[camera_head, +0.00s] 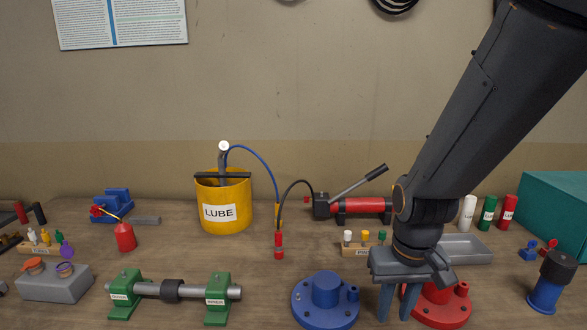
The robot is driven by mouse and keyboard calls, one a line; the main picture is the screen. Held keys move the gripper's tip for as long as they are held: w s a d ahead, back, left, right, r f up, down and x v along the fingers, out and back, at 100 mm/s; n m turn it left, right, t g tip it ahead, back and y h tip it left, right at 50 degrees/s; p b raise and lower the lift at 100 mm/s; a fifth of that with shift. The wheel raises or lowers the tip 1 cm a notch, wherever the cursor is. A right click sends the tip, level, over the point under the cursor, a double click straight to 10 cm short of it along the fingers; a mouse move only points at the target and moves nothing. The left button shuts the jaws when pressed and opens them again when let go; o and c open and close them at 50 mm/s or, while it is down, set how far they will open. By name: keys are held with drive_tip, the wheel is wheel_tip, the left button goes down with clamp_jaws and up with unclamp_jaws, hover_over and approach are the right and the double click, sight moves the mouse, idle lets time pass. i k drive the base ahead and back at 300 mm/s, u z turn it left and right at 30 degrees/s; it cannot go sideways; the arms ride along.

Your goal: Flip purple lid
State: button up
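The purple lid (66,250) is at the far left, on a grey block (55,285). It appears to stand up behind a round purple-rimmed opening (65,269) on the block's top. My gripper (396,312) is far to the right of it, pointing down. Its two fingers are apart with nothing seen between them. It is in front of a red flanged part (446,305), partly hiding it.
An orange lid (33,264) is beside the purple one. A shaft on green supports (125,297) and a blue flanged part (325,300) stand between block and gripper. A yellow LUBE drum (222,212) and red can (125,237) are behind.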

sight(66, 251)
drive_tip(key=u, duration=1.95)
